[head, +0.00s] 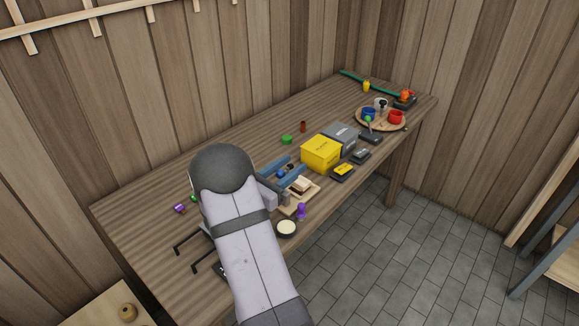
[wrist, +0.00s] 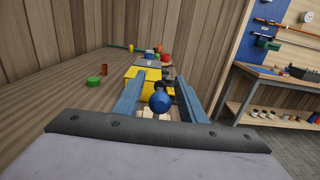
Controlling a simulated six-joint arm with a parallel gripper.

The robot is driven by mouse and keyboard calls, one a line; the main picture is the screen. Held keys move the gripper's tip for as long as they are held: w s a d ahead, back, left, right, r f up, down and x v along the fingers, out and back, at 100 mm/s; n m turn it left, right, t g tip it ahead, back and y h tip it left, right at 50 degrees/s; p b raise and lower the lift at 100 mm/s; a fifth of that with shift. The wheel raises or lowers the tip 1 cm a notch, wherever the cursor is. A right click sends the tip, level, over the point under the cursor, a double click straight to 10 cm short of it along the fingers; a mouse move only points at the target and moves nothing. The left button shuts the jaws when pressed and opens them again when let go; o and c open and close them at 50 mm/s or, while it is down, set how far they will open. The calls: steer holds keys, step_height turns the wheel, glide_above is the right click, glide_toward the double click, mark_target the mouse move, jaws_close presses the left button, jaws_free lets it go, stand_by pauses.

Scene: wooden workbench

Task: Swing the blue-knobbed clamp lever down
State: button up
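The blue knob (wrist: 160,102) of the clamp lever shows as a round ball between my fingers in the wrist view. In the head view the blue knob (head: 281,174) is small and partly hidden by my gripper. My gripper (wrist: 159,93) is open, with one blue-grey finger on each side of the knob and a visible gap at both sides. It also shows in the head view (head: 282,172), low over the bench. A dark part sits just behind the knob. The lever's shaft and the clamp body are mostly hidden, so I cannot tell the lever's angle.
A pale board with a block (head: 314,189) lies right of my gripper. The yellow box (head: 320,153) and grey box (head: 342,136) stand beyond it. A purple item (head: 301,211) and round tin (head: 286,229) are near the front edge. The bench behind is mostly clear.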

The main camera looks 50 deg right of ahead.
jaws_close()
